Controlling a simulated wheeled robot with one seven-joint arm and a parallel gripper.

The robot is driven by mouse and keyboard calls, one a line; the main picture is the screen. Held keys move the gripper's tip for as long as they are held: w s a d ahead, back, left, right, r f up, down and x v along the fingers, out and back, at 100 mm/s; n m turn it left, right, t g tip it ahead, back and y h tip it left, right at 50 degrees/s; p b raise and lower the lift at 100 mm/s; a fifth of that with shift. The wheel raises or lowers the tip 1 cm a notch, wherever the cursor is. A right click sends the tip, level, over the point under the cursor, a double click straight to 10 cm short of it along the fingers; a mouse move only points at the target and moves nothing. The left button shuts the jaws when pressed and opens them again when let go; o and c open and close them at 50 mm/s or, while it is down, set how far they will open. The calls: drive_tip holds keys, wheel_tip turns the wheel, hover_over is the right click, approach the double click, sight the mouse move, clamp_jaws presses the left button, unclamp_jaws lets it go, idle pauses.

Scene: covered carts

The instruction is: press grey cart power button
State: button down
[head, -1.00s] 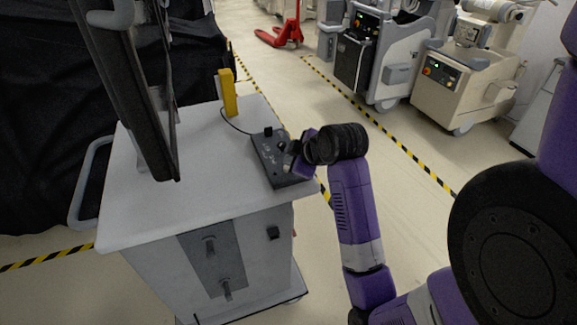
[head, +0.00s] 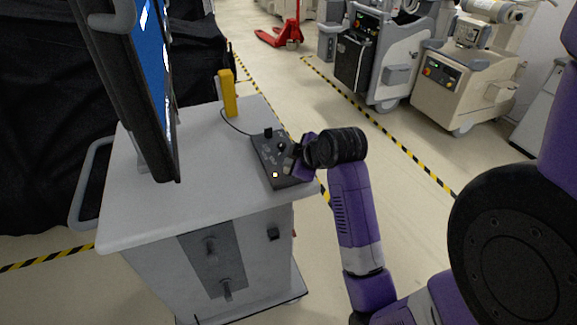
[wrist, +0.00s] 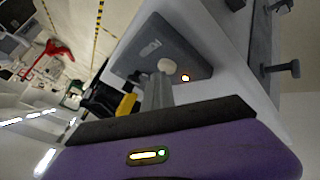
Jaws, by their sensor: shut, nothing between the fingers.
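The grey cart (head: 150,205) stands at the left with a dark control box (head: 262,152) on its top. The cart's screen (head: 152,60), seen edge-on, shows blue. My gripper (head: 292,160) is shut and empty at the box's right side. In the wrist view, the tips of my gripper (wrist: 158,82) are close to a round pale button (wrist: 166,65) on the box; I cannot tell whether they touch it. In the head view my gripper partly hides the box.
A yellow handheld piece (head: 228,93) stands upright on the cart top, with a cable. Black cloth (head: 40,110) covers things behind at left. Other carts (head: 462,85) stand at the back right, and a red pallet jack (head: 285,35) farther off. The floor between has striped tape and is clear.

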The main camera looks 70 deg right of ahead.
drive_tip(key=shift+r+p, duration=0.3)
wheel_tip(320, 180, up, 6)
drive_tip(key=p, duration=0.6)
idle(0.7)
